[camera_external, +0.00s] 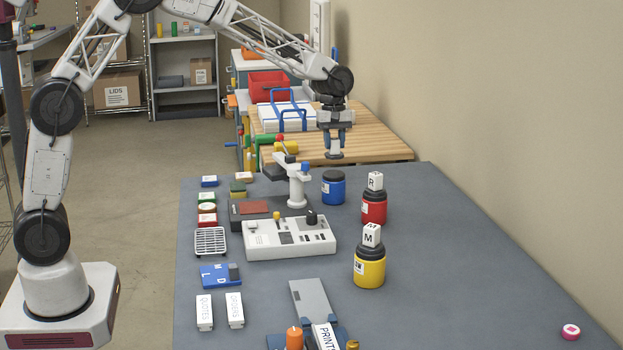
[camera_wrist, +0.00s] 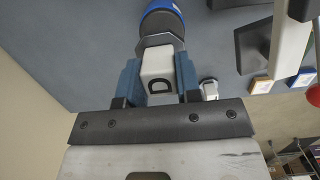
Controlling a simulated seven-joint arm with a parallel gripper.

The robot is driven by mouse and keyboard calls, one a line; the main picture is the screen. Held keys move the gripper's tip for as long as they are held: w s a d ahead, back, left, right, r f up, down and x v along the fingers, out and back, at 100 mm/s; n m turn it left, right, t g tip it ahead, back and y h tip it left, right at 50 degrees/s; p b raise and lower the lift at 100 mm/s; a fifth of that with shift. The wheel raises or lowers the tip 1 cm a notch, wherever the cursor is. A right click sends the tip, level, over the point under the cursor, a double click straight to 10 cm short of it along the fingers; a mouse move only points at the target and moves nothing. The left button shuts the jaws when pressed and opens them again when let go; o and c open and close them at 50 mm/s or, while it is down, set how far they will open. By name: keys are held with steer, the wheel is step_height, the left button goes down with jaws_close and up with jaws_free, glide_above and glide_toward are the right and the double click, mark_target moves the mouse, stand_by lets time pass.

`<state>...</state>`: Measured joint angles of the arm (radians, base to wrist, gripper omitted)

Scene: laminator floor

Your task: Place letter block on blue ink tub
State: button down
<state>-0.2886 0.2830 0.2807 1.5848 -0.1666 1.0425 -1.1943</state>
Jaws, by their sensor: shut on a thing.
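My gripper (camera_external: 334,152) is above the work table, over the blue ink tub (camera_external: 333,190) with a clear gap between them. In the wrist view, my gripper (camera_wrist: 158,82) is shut on a white letter block (camera_wrist: 157,62) marked D, held between its two blue-grey fingers. The fingers hide most of this block in the external view. The blue tub (camera_wrist: 162,8) has a dark lid and shows just beyond the block in the wrist view, partly cut off. The tub stands upright and nothing is seen on its lid.
A red tub (camera_external: 374,212) bears an R block (camera_external: 375,181); a yellow tub (camera_external: 369,272) bears an M block (camera_external: 371,236). A white machine (camera_external: 262,240) and a lever press (camera_external: 297,187) stand left of the tubs. The table's right side is mostly clear, with a wall beyond.

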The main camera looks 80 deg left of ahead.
mark_target(334, 157)
steer(key=shift+f, duration=0.1)
steer(key=shift+f, duration=2.35)
steer(key=shift+f, duration=0.1)
steer(key=c, duration=0.8)
jaws_free()
steer(key=shift+f, duration=0.1)
step_height(334, 157, up, 12)
steer(key=a, duration=0.1)
steer(key=shift+a, duration=0.4)
